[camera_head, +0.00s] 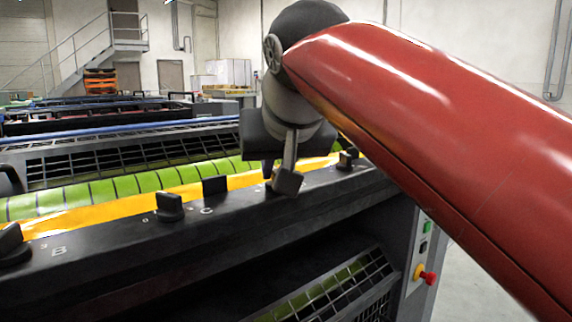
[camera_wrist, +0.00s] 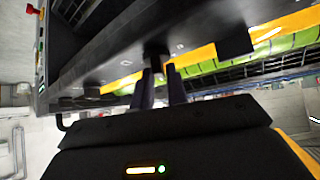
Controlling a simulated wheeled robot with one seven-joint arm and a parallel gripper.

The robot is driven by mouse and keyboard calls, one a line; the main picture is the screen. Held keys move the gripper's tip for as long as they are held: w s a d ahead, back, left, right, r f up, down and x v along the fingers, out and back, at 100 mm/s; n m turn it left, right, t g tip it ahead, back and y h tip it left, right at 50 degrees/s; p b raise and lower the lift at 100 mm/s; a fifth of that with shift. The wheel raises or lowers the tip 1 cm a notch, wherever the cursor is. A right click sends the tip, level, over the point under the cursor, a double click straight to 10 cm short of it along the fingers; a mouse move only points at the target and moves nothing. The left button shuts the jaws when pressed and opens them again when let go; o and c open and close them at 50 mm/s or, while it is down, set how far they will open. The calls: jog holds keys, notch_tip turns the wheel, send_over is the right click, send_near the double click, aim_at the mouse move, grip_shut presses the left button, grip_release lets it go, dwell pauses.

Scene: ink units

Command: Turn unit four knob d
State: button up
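Black knobs line the dark rail of the ink unit. One knob (camera_head: 169,205) stands beside the letter C, and another (camera_head: 10,240) stands by the letter B. My gripper (camera_head: 278,178) is farther right on the rail, pointing down at it. It hides the rail spot there and any letter beside it. In the wrist view, a dark knob (camera_wrist: 156,53) stands at the tips of my two fingers (camera_wrist: 159,72). The fingers are apart, with a gap between them. Contact with the knob cannot be made out.
A black block (camera_head: 215,187) stands on the rail left of my gripper; it also shows in the wrist view (camera_wrist: 235,42). Another knob (camera_head: 346,160) is to the right. A red button (camera_head: 428,278) is on the end panel. Green rollers (camera_head: 120,188) run behind the rail.

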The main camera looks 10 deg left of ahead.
grip_shut()
jog(key=m+h+p, duration=0.1)
jog(key=m+h, duration=0.1)
jog(key=m, duration=0.1)
jog(key=m+h+p, duration=0.1)
jog(key=shift+a+r+m+t+h+p, duration=0.2)
jog(key=shift+a+m+t+h+p, duration=0.1)
jog(key=shift+t+p, duration=0.1)
jog(key=shift+a+f+m+h+p, duration=0.15)
jog(key=shift+m+h+p, duration=0.15)
jog(key=shift+m+h, duration=0.8)
jog(key=shift+m+g+h, duration=0.4)
jog(key=shift+m+h, duration=0.4)
jog(key=shift+m, duration=0.6)
jog(key=shift+o, duration=2.2)
grip_release()
